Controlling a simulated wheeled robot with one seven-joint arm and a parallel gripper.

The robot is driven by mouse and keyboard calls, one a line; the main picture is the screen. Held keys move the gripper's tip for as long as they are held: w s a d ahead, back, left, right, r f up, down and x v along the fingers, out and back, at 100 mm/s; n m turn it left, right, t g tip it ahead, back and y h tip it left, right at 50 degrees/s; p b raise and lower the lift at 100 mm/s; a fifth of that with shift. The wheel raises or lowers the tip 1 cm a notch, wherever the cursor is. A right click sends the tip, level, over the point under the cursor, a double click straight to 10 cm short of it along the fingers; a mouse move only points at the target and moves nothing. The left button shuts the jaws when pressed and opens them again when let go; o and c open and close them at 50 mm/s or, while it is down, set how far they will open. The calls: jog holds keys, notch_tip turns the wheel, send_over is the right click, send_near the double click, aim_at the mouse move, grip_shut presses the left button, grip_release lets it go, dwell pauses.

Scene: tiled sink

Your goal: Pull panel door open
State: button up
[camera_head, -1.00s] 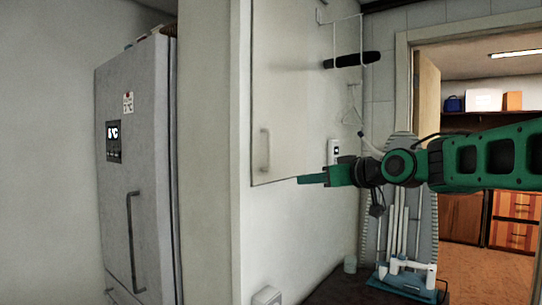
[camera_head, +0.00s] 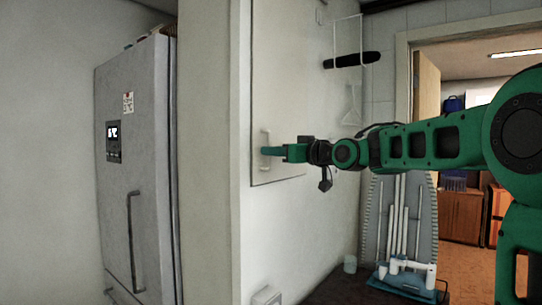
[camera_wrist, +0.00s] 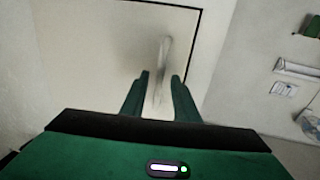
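The panel door (camera_head: 290,80) is a flat pale panel set in the white wall, outlined by a thin dark line, and it looks closed. Its slim vertical handle (camera_head: 265,139) is near the panel's lower left. My green gripper (camera_head: 268,151) is at the handle's lower part in the head view. In the wrist view, my gripper's two fingers (camera_wrist: 160,84) are apart, and the handle (camera_wrist: 163,62) shows between and beyond them. A gap shows on each side of the handle. Whether the fingertips touch it I cannot tell.
A grey fridge (camera_head: 140,170) with a long handle stands at left, beyond a wall edge. A wire rack (camera_head: 349,35) hangs on the wall at right. An ironing board (camera_head: 418,225) leans near the doorway.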

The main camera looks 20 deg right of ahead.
jog(key=shift+w+a, duration=0.1)
jog(key=shift+w, duration=0.2)
grip_shut()
jog(key=shift+a, duration=0.2)
